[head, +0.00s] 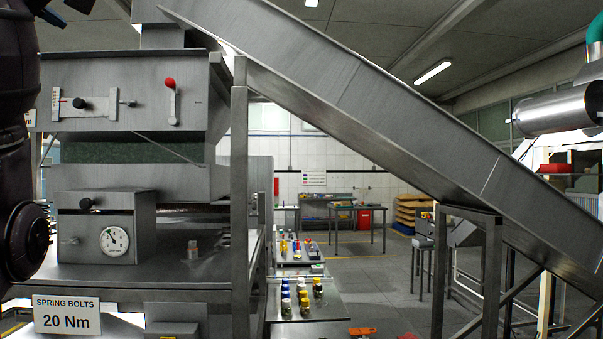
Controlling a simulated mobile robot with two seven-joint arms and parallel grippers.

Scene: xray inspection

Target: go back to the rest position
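Neither of my grippers shows in the head view. Dark, rounded links at the left edge look like part of my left arm, raised close to the camera and cut off by the frame. They hide the left end of the machine. My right arm is out of view. Whether either hand holds something cannot be seen.
A grey metal machine (130,93) with a dial gauge (114,241) and a "SPRING BOLTS 20 Nm" sign (67,315) fills the left. A steel chute (370,95) slopes down rightward onto a frame (493,270). Jars (302,296) stand on a table behind. Floor shows centre-right.

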